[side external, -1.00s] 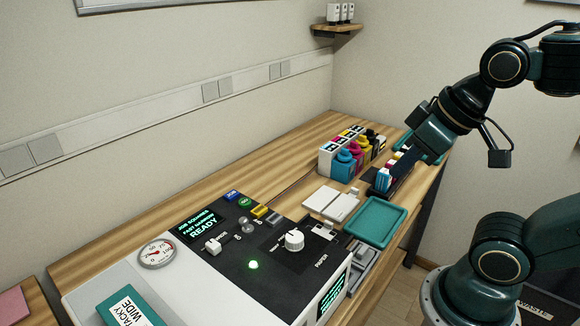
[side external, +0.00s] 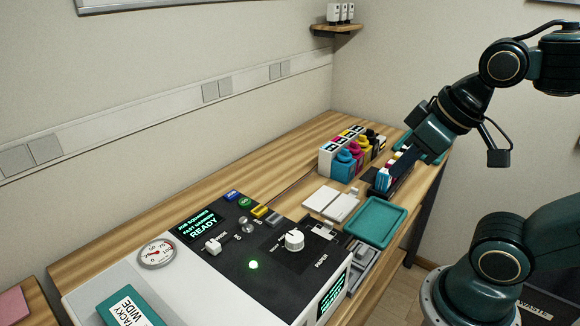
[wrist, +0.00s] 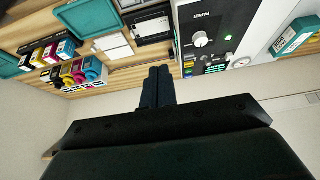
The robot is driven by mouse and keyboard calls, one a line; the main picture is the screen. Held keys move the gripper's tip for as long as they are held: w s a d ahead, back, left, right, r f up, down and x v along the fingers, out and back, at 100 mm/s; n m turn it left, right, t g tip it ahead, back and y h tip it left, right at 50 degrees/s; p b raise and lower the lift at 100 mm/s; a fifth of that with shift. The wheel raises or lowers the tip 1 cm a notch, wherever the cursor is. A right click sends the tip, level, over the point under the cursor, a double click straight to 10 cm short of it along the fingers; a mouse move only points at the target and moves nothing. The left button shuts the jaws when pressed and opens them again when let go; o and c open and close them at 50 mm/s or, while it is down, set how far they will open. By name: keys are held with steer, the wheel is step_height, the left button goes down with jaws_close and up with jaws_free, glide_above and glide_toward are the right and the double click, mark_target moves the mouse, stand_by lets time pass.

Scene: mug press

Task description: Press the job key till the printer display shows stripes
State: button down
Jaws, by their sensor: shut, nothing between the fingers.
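The blue job key (side external: 231,195) is at the back edge of the printer's black panel (side external: 290,259), beside a green key (side external: 245,202). The printer display (side external: 197,226) is lit with green text reading "JOB SQUARES", "FAST GARMENT" and "READY"; no stripes show on it. My gripper (side external: 396,167) is far to the right of the job key, above the bench by the ink bottles. In the wrist view my gripper (wrist: 158,72) has its two dark fingers together, with nothing between them.
Ink bottles (side external: 345,166) and their boxes stand at the back of the bench. A teal tray (side external: 398,209) and white plates (side external: 320,199) lie between my gripper and the printer. A white knob (side external: 294,240), a slider and a round gauge (side external: 157,253) are on the printer.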

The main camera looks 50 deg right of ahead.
steer(key=w, duration=0.1)
steer(key=m+t+y, duration=0.1)
steer(key=m+t, duration=0.3)
steer(key=m, duration=0.4)
glide_above(235, 196)
steer(key=shift+f, duration=2.7)
steer(key=shift+f, duration=0.2)
steer(key=shift+f, duration=4.2)
steer(key=shift+f, duration=0.1)
steer(key=shift+f, duration=0.3)
steer(key=shift+f, duration=0.5)
